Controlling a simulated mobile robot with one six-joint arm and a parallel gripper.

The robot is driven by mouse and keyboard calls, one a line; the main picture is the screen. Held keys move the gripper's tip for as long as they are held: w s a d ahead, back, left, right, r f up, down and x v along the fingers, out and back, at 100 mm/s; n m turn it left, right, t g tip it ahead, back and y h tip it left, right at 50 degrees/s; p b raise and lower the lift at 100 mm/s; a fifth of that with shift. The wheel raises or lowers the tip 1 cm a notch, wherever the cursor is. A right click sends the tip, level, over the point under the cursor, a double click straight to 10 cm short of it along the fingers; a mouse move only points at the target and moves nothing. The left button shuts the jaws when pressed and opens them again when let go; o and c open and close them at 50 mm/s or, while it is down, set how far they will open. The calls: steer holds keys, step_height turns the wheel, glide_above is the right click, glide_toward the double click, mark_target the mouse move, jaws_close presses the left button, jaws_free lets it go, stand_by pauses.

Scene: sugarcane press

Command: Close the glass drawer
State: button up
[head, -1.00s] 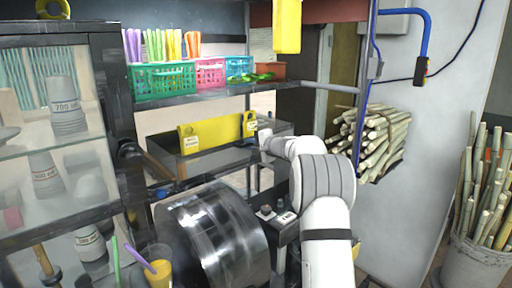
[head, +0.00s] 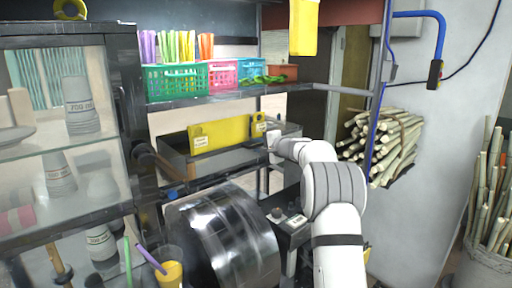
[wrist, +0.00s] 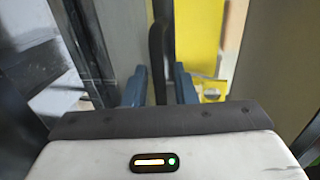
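The glass-fronted cabinet (head: 66,150) with stacked cups inside stands at the left of the head view. A grey open tray or drawer (head: 230,157) with a yellow panel sits under the shelf at the centre; I cannot tell which is the glass drawer. My gripper (head: 273,142) is at the tray's right end, small and partly hidden by my arm. In the wrist view my gripper (wrist: 159,76) has its blue fingers apart, on either side of a dark upright bar (wrist: 158,45) like a handle. Narrow gaps seem to show beside the bar; contact is unclear.
A large metal drum (head: 226,240) stands below the tray. A shelf above holds a green basket (head: 175,80) and other baskets. Bundled canes (head: 385,145) are to the right, with a bucket of canes (head: 490,250) at the right edge. A yellow cup (head: 170,273) is in front.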

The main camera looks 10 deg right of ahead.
steer(key=shift+s+d+b, duration=0.25)
steer(key=shift+b, duration=0.05)
steer(key=b+v, duration=0.2)
steer(key=v, duration=0.5)
steer(key=shift+s+a, duration=0.1)
steer(key=s+a+f+n+g, duration=0.2)
steer(key=s+a, duration=0.3)
steer(key=s, duration=0.3)
steer(key=s+a+f+n+g+h, duration=0.1)
steer(key=s+a+n+g, duration=0.2)
steer(key=s, duration=0.4)
steer(key=s+a+f+n+g, duration=0.2)
steer(key=s+a, duration=0.4)
steer(key=s, duration=0.2)
steer(key=s+d+f+n+g+h, duration=0.1)
steer(key=s+f, duration=0.4)
steer(key=s, duration=0.8)
steer(key=s+d+f+n+g+h, duration=0.1)
steer(key=s+f+n+h, duration=0.3)
steer(key=s, duration=0.9)
step_height(320, 180, down, 2)
steer(key=shift+f+n+g+h, duration=0.1)
steer(key=shift+n+g+h, duration=0.3)
steer(key=shift+g, duration=0.5)
